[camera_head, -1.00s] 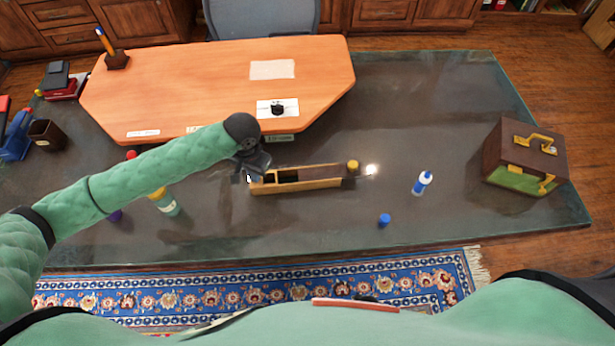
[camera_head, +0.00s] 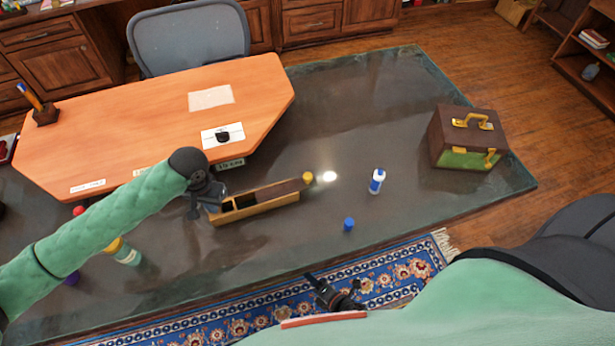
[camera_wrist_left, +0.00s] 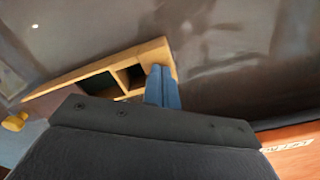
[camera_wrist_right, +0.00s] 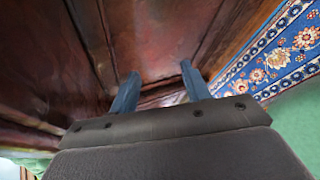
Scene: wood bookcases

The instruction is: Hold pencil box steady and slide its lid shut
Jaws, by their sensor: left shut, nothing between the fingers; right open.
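The long wooden pencil box (camera_head: 262,207) lies on the dark glass desk, partly open. Its dark lid (camera_head: 283,190) covers the right part, and open compartments show at the left end. In the left wrist view the box (camera_wrist_left: 150,51) shows its open compartments near my fingers. My left gripper (camera_head: 200,209) is shut and empty at the box's left end, with its fingertips (camera_wrist_left: 163,88) at the end wall; contact is hard to tell. My right gripper (camera_head: 312,278) is open and empty, low in front of the desk's front edge. The right wrist view shows its spread fingers (camera_wrist_right: 158,92) before dark wood.
A yellow cap (camera_head: 308,178) stands by the box's right end. A white and blue bottle (camera_head: 377,181), a blue cap (camera_head: 348,224) and a brown case (camera_head: 468,138) stand further right. A wooden desktop panel (camera_head: 150,120) lies behind the box. Bare glass lies in front.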

